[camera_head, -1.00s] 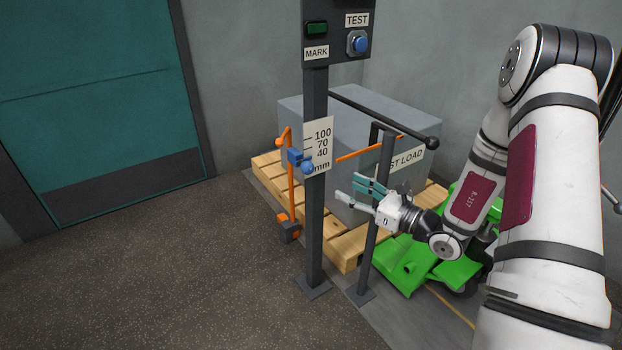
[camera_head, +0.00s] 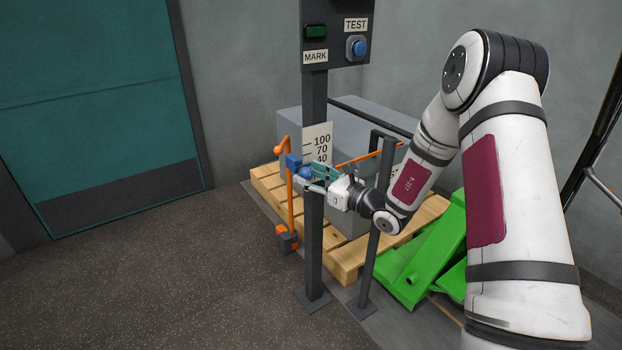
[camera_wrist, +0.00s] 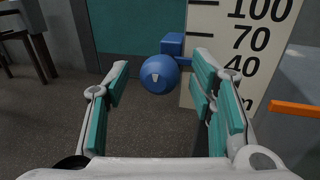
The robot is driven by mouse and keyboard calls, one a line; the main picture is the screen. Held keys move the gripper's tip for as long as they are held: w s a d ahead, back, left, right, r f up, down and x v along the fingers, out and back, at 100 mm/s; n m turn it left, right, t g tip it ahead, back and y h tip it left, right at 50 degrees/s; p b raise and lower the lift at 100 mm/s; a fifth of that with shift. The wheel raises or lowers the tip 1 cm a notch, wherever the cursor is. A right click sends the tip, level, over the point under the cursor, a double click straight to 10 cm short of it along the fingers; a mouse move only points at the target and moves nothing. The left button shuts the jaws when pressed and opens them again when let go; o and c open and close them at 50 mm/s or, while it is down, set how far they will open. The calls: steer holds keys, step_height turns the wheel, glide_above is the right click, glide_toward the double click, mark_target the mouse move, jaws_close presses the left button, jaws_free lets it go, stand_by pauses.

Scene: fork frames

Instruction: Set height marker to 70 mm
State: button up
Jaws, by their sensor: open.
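The blue height marker has a square block (camera_head: 293,162) and a round knob (camera_head: 306,173), on the post beside the white scale plate (camera_head: 318,140). In the wrist view the knob (camera_wrist: 157,75) hangs below the block (camera_wrist: 172,44). A short blue bar meets the scale plate (camera_wrist: 238,55) near the 40 line, below the 70 line; I cannot read it exactly. My gripper (camera_head: 314,178) is open at the knob. In the wrist view the knob lies between the spread fingertips of my gripper (camera_wrist: 160,82), with gaps on both sides; depth is unclear.
The dark post (camera_head: 312,240) carries a box with a dark green MARK lamp (camera_head: 316,32) and a blue TEST button (camera_head: 360,47). An orange bar (camera_head: 291,200) stands left. A second post (camera_head: 376,235), wooden pallet (camera_head: 345,265) and green pallet truck (camera_head: 420,265) are close by.

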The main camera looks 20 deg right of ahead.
jaws_close()
steer(key=shift+r+p, duration=1.15)
steer(key=shift+r, duration=0.5)
jaws_free()
steer(key=shift+f, duration=0.1)
steer(key=v, duration=1.2)
